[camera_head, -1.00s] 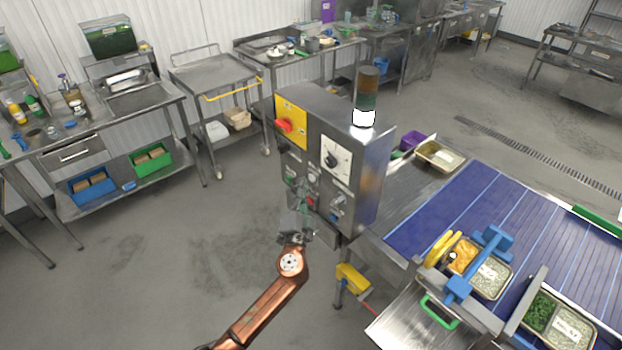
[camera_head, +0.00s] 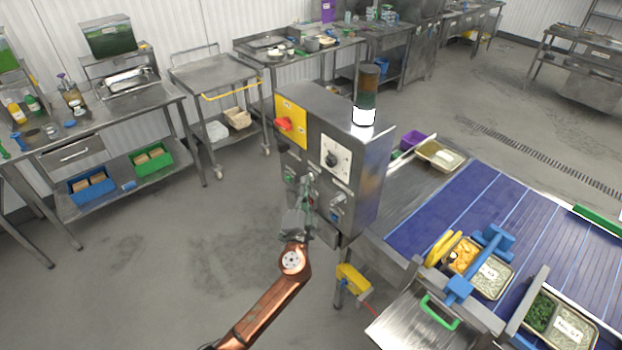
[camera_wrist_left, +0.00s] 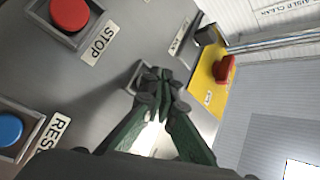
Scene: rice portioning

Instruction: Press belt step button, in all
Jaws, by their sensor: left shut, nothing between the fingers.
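The grey control box (camera_head: 362,158) stands at the end of the blue belt (camera_head: 470,215). Its front carries several buttons and switches. My left gripper (camera_head: 306,184) is shut and empty, at the lower front of the box. In the left wrist view its fingertips (camera_wrist_left: 160,84) are together at the panel face and hide what lies behind them; I cannot tell if they touch. The red STOP button (camera_wrist_left: 70,13) and the blue button labelled RES… (camera_wrist_left: 8,130) are to the left there. A partly covered label (camera_wrist_left: 181,37) sits just beyond the fingertips. My right gripper is not in view.
A red switch on a yellow plate (camera_wrist_left: 224,70) is right of the fingertips. A signal lamp (camera_head: 366,95) tops the box. A yellow part (camera_head: 352,280) is below it. Filled trays (camera_head: 497,288) sit at the belt's near side. The floor (camera_head: 190,270) at left is clear.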

